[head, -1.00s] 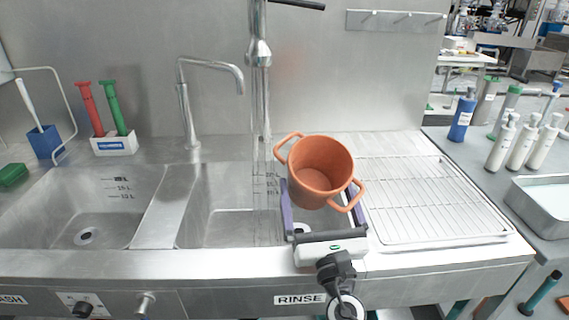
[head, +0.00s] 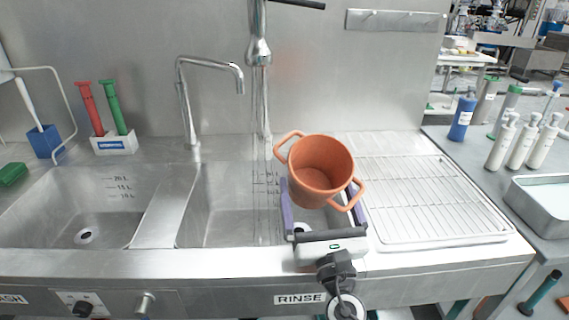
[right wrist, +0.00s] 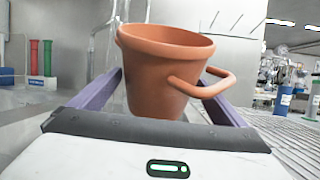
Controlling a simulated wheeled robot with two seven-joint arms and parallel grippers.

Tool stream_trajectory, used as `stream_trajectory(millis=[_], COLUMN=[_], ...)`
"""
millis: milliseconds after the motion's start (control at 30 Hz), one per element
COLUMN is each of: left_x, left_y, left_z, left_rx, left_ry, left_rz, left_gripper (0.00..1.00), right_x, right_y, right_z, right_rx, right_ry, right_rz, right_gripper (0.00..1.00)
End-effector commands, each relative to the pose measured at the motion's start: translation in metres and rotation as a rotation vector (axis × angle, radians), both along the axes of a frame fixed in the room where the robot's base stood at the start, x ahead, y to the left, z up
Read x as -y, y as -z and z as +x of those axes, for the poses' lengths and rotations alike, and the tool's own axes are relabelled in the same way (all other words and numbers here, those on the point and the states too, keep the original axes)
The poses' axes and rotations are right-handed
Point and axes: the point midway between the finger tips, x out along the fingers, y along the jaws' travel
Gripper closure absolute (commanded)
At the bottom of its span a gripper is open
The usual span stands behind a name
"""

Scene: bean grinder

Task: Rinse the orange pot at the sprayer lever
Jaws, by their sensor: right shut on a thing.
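The orange pot (head: 318,180), with two loop handles, is held over the right part of the rinse basin (head: 222,215), its open mouth tilted toward the head camera. My right gripper (head: 322,186) is shut on it, one purple finger on each side; the right wrist view also shows the pot (right wrist: 160,75) between the fingers. The sprayer head (head: 259,50) hangs from above, left of the pot, with its dark lever (head: 298,4) at the top edge. Thin clear streaks, like falling water, run down below it, beside the pot's left side. My left gripper is not in view.
A bent faucet (head: 187,100) stands left of the sprayer. The wash basin (head: 80,210) is at the left, with red and green brushes in a white holder (head: 115,143) behind it. A wire drying rack (head: 430,200) lies empty at the right. Bottles stand farther right.

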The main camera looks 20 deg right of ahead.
Motion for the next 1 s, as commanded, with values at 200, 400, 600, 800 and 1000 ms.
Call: stream_trajectory(millis=[200,400,600,800,1000], left_x=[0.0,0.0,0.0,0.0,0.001], left_y=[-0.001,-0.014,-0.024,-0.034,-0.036], left_z=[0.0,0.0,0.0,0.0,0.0], left_rx=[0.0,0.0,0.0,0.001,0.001], left_ry=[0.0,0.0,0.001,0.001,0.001], left_rz=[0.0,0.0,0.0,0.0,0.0], left_gripper=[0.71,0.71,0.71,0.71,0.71], right_x=[0.001,0.008,0.016,0.024,0.028], right_y=[-0.003,-0.016,-0.028,-0.039,-0.043], right_z=[-0.001,-0.012,-0.024,-0.037,-0.042], right_rx=[0.004,0.004,0.004,0.004,0.004], right_ry=[0.001,0.002,0.002,0.001,0.001], right_rz=[0.0,-0.002,-0.002,-0.001,0.0], right_gripper=[0.4,0.4,0.4,0.4,0.4])
